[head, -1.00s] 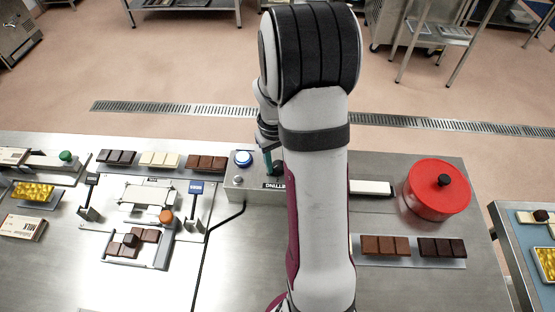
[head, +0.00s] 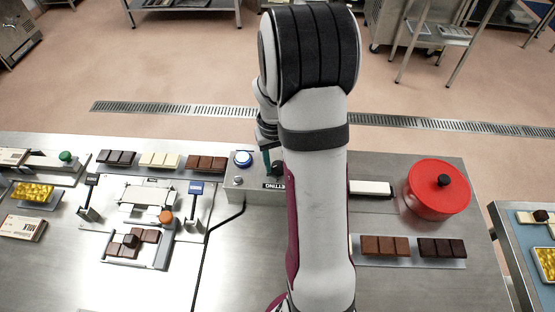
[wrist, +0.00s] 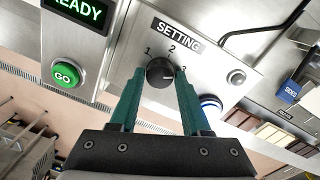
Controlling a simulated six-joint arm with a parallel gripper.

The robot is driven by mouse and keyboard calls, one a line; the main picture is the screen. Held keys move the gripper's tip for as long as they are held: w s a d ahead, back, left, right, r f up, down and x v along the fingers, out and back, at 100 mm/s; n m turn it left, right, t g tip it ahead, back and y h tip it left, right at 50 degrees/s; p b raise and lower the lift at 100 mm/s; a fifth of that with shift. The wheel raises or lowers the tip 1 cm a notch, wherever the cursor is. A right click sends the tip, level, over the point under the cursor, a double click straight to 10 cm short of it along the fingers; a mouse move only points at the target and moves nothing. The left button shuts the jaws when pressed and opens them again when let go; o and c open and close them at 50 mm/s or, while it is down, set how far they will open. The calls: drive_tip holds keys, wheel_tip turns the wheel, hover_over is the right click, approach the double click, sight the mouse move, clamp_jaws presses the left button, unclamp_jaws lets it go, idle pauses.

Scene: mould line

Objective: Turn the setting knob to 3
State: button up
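The setting knob (wrist: 160,72) is a round black dial on a metal box, under a SETTING label with the numbers 1, 2 and 3. Its light mark points right, near the 3 side; the exact alignment is hard to tell. My gripper (wrist: 160,78) has its two green fingers on either side of the knob, with no clear gap, so it looks shut on it. In the head view the knob (head: 278,169) is partly hidden by my arm, and one green finger shows beside it.
The metal box (head: 238,195) also carries a blue button (head: 243,158). A green GO button (wrist: 66,74) and a READY display (wrist: 80,12) show in the wrist view. Chocolate bars (head: 206,163) and a red round pot (head: 438,190) stand on the table.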

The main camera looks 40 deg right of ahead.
drive_tip(key=o, duration=0.3)
drive_tip(key=shift+o, duration=0.2)
wheel_tip(320, 180, up, 16)
drive_tip(key=shift+w+a, duration=0.15)
drive_tip(key=shift+a, duration=0.2)
drive_tip(key=shift+f, duration=0.1)
drive_tip(key=s+a+f+y, duration=0.1)
drive_tip(key=s+a, duration=0.8)
drive_tip(key=a, duration=0.2)
drive_tip(key=s+a+f+y, duration=0.1)
drive_tip(key=s+a+f, duration=0.1)
drive_tip(key=s+a, duration=0.7)
drive_tip(key=a, duration=0.2)
drive_tip(key=shift+a+m, duration=0.3)
drive_tip(key=shift+m, duration=0.1)
